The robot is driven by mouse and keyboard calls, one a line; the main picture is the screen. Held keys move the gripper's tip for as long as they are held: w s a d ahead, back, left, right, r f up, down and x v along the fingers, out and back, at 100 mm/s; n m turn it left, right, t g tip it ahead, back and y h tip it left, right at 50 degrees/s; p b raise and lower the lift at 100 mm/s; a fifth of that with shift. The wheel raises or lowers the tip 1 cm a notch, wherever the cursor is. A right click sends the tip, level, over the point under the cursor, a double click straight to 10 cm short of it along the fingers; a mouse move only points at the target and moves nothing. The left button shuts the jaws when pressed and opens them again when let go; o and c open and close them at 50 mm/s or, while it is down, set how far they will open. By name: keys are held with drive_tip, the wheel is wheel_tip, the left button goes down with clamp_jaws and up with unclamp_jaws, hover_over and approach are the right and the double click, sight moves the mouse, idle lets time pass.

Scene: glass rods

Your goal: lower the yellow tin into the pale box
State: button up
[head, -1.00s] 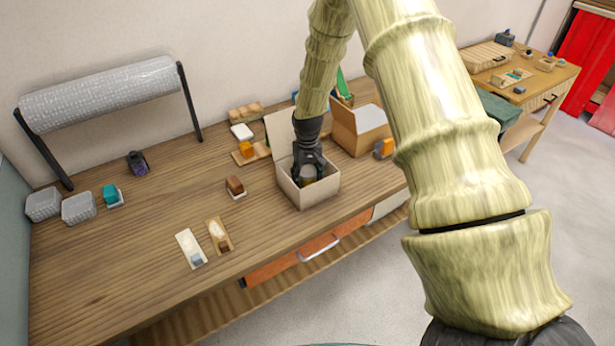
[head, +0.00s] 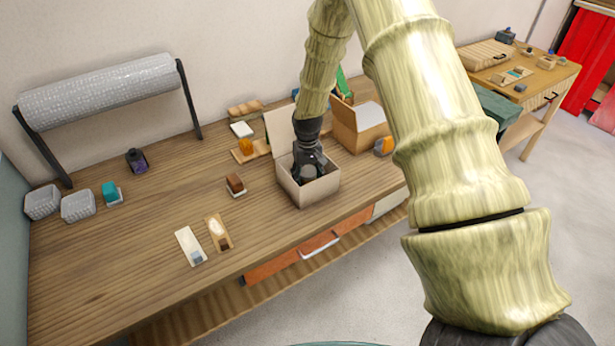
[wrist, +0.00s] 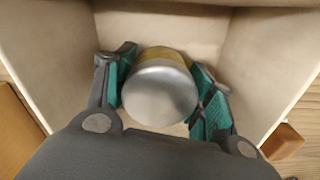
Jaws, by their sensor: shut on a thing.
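The pale box (head: 306,197) stands open on the wooden bench with its lid raised at the back. My gripper (head: 308,172) reaches down inside it. In the wrist view, my gripper (wrist: 165,95) has its teal pads shut on either side of the yellow tin (wrist: 163,53). The tin shows a silver round end (wrist: 160,95) and a band of yellow side. Pale box walls (wrist: 165,25) surround the tin on the sides I can see. I cannot tell whether the tin touches the box floor. In the head view the tin is mostly hidden by my gripper and the box.
A brown cardboard box (head: 350,140) stands close behind the pale box on the right. A small brown block (head: 235,183) lies to the left, and an orange item (head: 383,146) lies right. The bench (head: 130,250) is clear at front left.

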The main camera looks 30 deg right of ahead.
sight(308, 171)
drive_tip(key=shift+f, duration=0.35)
idle(0.5)
drive_tip(key=o, duration=1.2)
drive_tip(key=shift+c, duration=0.2)
wheel_tip(308, 171, up, 12)
